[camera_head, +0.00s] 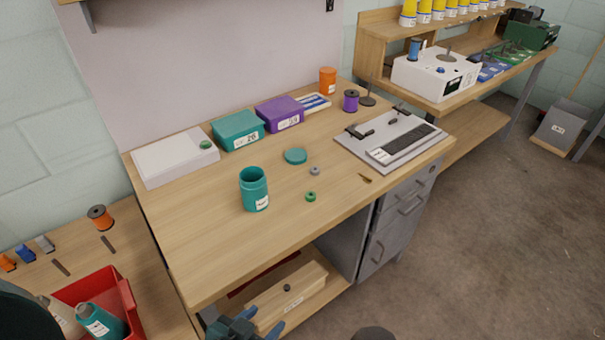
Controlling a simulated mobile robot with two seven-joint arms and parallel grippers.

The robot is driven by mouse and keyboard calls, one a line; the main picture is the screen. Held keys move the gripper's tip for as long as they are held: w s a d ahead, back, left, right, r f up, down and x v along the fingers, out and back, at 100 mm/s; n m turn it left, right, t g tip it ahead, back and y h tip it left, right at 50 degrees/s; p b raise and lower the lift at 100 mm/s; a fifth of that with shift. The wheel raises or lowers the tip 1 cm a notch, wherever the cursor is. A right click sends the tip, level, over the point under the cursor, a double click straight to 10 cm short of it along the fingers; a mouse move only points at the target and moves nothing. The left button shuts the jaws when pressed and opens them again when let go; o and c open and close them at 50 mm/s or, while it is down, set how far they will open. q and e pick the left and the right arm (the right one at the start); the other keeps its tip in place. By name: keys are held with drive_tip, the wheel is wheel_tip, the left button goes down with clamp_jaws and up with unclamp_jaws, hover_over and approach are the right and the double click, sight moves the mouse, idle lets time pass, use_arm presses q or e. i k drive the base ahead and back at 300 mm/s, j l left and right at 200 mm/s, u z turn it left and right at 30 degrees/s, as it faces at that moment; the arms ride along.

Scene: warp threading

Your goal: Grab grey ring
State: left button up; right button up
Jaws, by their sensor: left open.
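The small grey ring (314,170) lies flat on the wooden workbench (200,250), just right of the teal lid (295,156). A small green ring (310,196) lies nearer the front, below it in the view. An open teal jar (254,190) stands upright to the left. My left gripper (234,326) is at the bottom edge of the view, open, below the bench's front edge and well away from the grey ring. Part of it is cut off. My right gripper is not in view.
A grey board with a black strip (388,140) lies right of the grey ring. Teal (238,130) and purple (279,114) boxes and a white box (175,157) stand along the back. A red bin (100,295) is at lower left. The bench's front left is clear.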

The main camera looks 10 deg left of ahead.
sight(315, 170)
drive_tip(key=i+l+u, duration=0.1)
drive_tip(key=u, duration=0.25)
drive_tip(key=l+u, duration=0.15)
drive_tip(key=u, duration=0.15)
drive_tip(key=i+l+u, duration=0.15)
drive_tip(key=l, duration=0.2)
drive_tip(key=i+l+u, duration=0.15)
drive_tip(key=l, duration=0.2)
drive_tip(key=l+u, duration=0.15)
drive_tip(key=l, duration=0.2)
drive_tip(key=i+l, duration=0.1)
drive_tip(key=l, duration=0.35)
drive_tip(key=i+l, duration=0.1)
drive_tip(key=l, duration=0.35)
drive_tip(key=i+l+u, duration=0.1)
drive_tip(key=l, duration=0.3)
drive_tip(key=i+l, duration=0.1)
drive_tip(key=l, duration=0.35)
